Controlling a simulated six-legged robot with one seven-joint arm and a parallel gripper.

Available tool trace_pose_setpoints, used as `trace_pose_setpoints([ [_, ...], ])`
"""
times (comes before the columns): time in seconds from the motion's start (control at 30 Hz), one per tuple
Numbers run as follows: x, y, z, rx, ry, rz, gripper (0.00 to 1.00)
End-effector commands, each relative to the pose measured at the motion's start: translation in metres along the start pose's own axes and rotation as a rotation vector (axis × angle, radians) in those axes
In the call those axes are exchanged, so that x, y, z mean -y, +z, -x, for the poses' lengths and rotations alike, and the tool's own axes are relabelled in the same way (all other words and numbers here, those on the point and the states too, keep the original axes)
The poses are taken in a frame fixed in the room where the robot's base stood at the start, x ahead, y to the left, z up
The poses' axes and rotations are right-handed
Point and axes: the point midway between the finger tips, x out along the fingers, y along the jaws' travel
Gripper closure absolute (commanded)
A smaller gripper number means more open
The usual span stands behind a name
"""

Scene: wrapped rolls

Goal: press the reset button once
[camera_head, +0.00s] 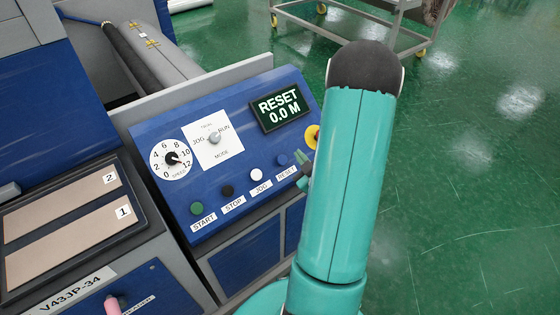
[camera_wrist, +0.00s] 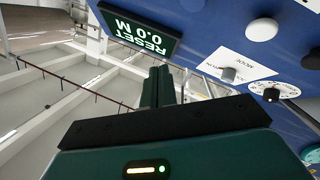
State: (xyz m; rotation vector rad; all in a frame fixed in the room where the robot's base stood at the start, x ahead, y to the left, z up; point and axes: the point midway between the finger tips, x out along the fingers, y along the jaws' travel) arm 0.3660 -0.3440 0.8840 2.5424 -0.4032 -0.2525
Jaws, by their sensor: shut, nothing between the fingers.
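The blue reset button (camera_head: 282,160) is at the right end of the button row on the sloping blue control panel (camera_head: 185,130), above its RESET label. The display (camera_head: 281,107) reads "RESET 0.0 M"; it also shows upside down in the wrist view (camera_wrist: 141,32). In the head view my gripper (camera_head: 301,158) is just right of the reset button, mostly hidden behind my teal arm. I cannot tell whether it touches the panel. In the wrist view my gripper (camera_wrist: 161,72) has its fingers together and empty, pointing towards the area beside the display.
The green start (camera_head: 196,208), black stop (camera_head: 227,190) and white jog (camera_head: 257,174) buttons sit left of reset. A mode knob (camera_head: 214,138), speed dial (camera_head: 171,158) and partly hidden yellow-ringed control (camera_head: 312,135) are also on the panel. Green floor lies open at right.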

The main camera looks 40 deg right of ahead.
Motion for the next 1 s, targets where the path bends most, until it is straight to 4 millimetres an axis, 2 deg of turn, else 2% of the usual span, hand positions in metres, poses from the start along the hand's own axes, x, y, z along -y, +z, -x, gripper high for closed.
trace_pose_setpoints([
  [0.27,0.009,0.008,-0.01,0.001,-0.003,-0.002,1.0],
  [0.7,0.041,0.034,-0.05,-0.001,-0.004,-0.001,1.0],
  [1.0,0.049,0.042,-0.061,-0.001,-0.002,0.0,1.0],
])
